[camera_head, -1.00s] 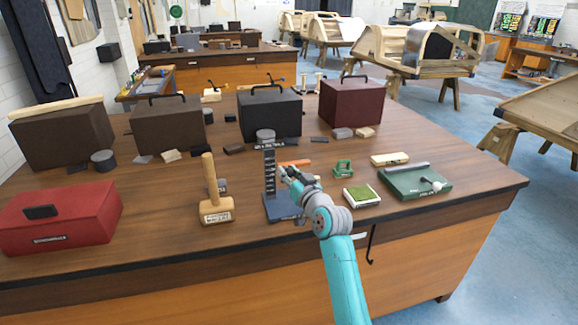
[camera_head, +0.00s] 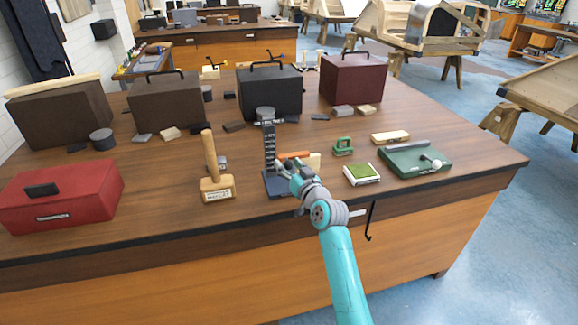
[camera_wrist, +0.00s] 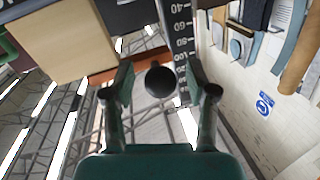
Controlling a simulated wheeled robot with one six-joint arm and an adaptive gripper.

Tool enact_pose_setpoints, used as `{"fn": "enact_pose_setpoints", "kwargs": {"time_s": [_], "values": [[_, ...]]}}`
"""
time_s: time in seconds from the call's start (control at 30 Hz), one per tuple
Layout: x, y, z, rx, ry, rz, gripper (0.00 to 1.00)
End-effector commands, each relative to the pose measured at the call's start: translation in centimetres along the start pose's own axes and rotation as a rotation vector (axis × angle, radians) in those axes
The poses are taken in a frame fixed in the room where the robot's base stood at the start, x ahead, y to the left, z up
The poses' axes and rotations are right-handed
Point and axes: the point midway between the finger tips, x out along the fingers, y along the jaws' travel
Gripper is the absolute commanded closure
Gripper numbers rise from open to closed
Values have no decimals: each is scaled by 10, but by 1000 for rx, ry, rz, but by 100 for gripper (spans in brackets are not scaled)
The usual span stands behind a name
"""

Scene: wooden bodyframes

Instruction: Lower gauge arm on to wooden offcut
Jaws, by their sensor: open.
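The gauge has a dark upright scale (camera_head: 269,146) on a blue-grey base (camera_head: 274,187) near the table's front edge. Its orange arm (camera_head: 293,155) sticks out to the right of the scale. The pale wooden offcut (camera_head: 314,160) stands beside it, partly hidden by my gripper (camera_head: 284,167). In the wrist view the offcut (camera_wrist: 62,38) is at upper left, the orange arm (camera_wrist: 103,76) borders it, and the scale (camera_wrist: 182,40) is at top. My open fingers (camera_wrist: 160,92) stand either side of a dark round knob (camera_wrist: 160,81). I cannot tell whether the arm touches the offcut.
A wooden mallet (camera_head: 214,180) stands left of the gauge, and a red box (camera_head: 62,195) is farther left. A green-topped block (camera_head: 362,174), a small green clamp-like piece (camera_head: 343,146) and a green case (camera_head: 415,160) lie to the right. Dark boxes stand behind.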

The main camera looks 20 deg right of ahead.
Motion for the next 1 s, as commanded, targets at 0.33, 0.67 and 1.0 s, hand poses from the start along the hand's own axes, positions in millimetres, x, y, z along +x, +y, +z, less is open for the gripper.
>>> {"fn": "enact_pose_setpoints", "kwargs": {"time_s": [0.33, 0.67, 1.0], "values": [[-40, 1, 1, -1, 0, 1, 43], [-100, 1, 1, 1, -1, 1, 43], [-120, 0, 1, 0, -1, 0, 43]]}}
